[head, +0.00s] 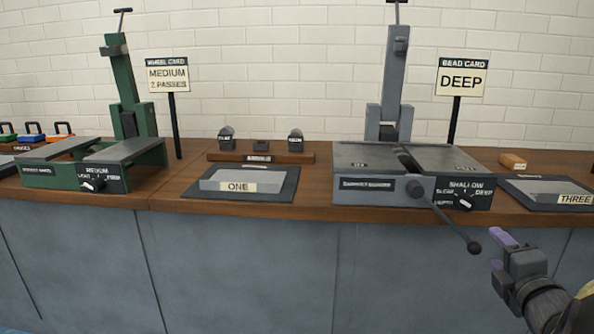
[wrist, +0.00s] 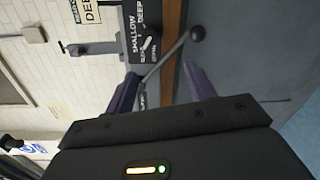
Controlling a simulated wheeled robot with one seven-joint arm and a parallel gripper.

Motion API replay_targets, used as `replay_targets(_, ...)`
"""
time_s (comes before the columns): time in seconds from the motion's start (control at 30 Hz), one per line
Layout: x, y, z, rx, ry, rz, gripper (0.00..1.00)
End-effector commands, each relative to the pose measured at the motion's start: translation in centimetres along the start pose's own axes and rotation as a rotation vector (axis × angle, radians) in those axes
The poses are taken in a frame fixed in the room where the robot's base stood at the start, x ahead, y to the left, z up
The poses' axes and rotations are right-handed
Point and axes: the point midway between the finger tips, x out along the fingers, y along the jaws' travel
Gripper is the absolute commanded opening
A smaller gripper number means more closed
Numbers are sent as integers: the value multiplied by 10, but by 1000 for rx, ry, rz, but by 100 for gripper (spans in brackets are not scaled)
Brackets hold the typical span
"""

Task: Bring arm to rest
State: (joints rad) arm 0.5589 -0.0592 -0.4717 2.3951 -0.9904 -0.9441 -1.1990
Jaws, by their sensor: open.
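My gripper (head: 494,250) is at the lower right of the head view, in front of the bench. Its two purple fingers are spread, with nothing held between them. In the wrist view the gripper (wrist: 162,78) also shows open. A dark lever with a ball knob (head: 474,247) sticks out from the grey machine (head: 385,190), just left of my fingertips. In the wrist view the knob (wrist: 197,33) lies beyond the fingers; I see no contact, though the exact gap is hard to tell.
The grey machine's dial (head: 465,204) is beside a "DEEP" sign (head: 461,80). A green machine (head: 90,165) stands at left. Panel "ONE" (head: 285,184) and panel "THREE" (head: 540,186) lie on the wooden bench (head: 330,209). A small block (head: 512,161) sits at right. Space before the bench looks clear.

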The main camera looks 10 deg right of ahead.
Motion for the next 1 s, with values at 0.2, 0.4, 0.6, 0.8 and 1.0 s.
replay_targets(0.2, 31, -13, -60, 452, -41, -244, 55)
replay_targets(0.4, 24, -39, -136, 854, -143, -544, 55)
replay_targets(0.6, -20, -61, -215, 1153, -315, -868, 55)
replay_targets(0.8, -77, -71, -271, 1307, -518, -1127, 55)
replay_targets(1.0, -113, -55, -289, 1360, -653, -1252, 55)
